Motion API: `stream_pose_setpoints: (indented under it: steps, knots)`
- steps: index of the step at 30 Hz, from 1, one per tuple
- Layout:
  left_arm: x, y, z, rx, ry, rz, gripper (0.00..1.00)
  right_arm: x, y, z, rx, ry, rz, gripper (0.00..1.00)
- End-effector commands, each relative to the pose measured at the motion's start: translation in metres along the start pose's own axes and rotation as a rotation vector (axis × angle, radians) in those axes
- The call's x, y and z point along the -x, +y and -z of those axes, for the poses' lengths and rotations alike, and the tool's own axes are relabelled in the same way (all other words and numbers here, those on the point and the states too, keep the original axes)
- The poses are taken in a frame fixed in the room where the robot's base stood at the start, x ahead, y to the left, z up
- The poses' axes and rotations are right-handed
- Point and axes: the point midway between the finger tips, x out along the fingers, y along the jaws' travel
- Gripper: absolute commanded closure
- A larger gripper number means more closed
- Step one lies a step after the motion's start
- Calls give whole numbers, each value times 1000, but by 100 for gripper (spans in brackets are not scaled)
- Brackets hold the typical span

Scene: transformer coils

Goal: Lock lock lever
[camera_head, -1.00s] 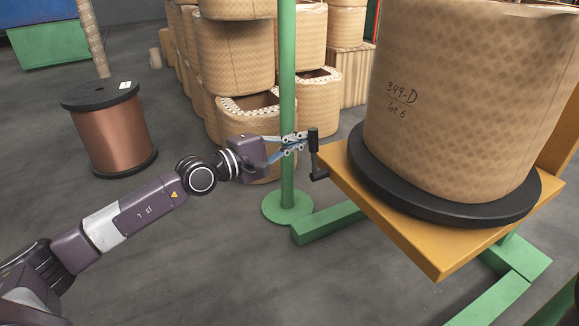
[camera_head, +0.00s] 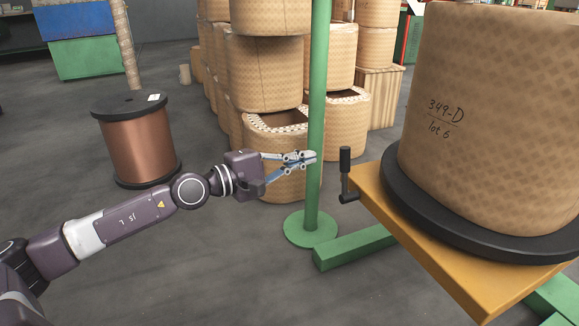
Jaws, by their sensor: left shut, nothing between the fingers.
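The lock lever (camera_head: 345,172) is a black crank-like handle at the left corner of the orange platform (camera_head: 436,266). Its grip stands upright. My left gripper (camera_head: 313,157) is shut and empty, in front of the green post, with its tips pointing right. A small gap shows between the fingertips and the lever, and they do not touch. A large brown patterned coil (camera_head: 490,130) marked "349-D lot 6" stands on a black round base (camera_head: 400,208) on the platform. My right gripper is not in view.
A green post (camera_head: 318,100) with a round foot (camera_head: 311,229) stands right behind my left gripper. A copper wire spool (camera_head: 138,140) stands at the left. Stacked brown coils (camera_head: 267,70) fill the back. Green frame legs (camera_head: 352,247) lie under the platform. The grey floor in front is clear.

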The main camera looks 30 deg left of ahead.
Motion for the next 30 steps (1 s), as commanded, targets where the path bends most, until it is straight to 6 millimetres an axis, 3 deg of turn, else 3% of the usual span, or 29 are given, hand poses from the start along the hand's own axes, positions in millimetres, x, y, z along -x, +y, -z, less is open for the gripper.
stream_pose_setpoints:
  steps: [4,15,30]
  knots:
    - [14,-5,0,-1,-1,6,100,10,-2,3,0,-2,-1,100]
    - [34,-2,0,1,0,3,100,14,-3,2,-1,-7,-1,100]
    - [38,-1,-1,-1,-1,2,100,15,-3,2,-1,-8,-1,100]
